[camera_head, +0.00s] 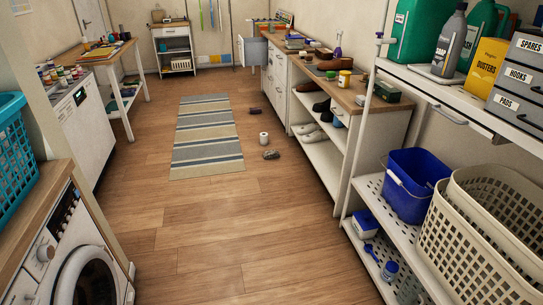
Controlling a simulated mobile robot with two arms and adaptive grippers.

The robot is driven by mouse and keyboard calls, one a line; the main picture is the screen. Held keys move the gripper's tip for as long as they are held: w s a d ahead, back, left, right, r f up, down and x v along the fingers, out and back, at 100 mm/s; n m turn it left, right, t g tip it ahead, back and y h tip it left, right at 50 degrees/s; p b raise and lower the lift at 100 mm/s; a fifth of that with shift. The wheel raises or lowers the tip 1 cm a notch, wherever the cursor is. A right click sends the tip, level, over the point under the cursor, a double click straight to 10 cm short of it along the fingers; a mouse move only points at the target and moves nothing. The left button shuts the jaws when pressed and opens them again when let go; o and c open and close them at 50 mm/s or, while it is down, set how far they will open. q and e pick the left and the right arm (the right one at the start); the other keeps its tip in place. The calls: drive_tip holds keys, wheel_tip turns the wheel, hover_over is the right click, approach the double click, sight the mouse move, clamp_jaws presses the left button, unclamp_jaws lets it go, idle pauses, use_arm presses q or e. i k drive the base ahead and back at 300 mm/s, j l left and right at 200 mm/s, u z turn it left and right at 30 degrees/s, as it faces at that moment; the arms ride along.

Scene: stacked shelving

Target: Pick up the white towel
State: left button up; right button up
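No white cloth towel can be made out in the head view. A small white roll (264,137), which looks like a paper roll, stands upright on the wooden floor near the right side of the striped rug. A dark grey-brown item (270,155) lies on the floor just in front of it; I cannot tell what it is. Neither of my grippers is in view.
A striped rug (207,136) lies mid-floor. A washing machine (72,255) and teal basket (15,155) stand left. Right shelving holds a blue bucket (412,185) and beige baskets (465,245). A shoe cabinet (345,183) stands behind it. The floor between is mostly clear.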

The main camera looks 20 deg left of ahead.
sight(269, 154)
drive_tip(key=i+j+u, duration=0.85)
drive_tip(key=i, duration=0.3)
drive_tip(key=i+j+u, duration=0.3)
drive_tip(key=i, duration=0.35)
drive_tip(key=i+u, duration=0.3)
drive_tip(key=i, duration=2.35)
drive_tip(key=i+z, duration=0.3)
drive_tip(key=i, duration=0.15)
drive_tip(key=i+j+z, duration=0.3)
drive_tip(key=i, duration=0.15)
drive_tip(key=i+j+z, duration=0.15)
drive_tip(key=i+z, duration=0.15)
drive_tip(key=i, duration=0.15)
drive_tip(key=i+j+z, duration=0.3)
drive_tip(key=i+j, duration=0.05)
drive_tip(key=i, duration=0.05)
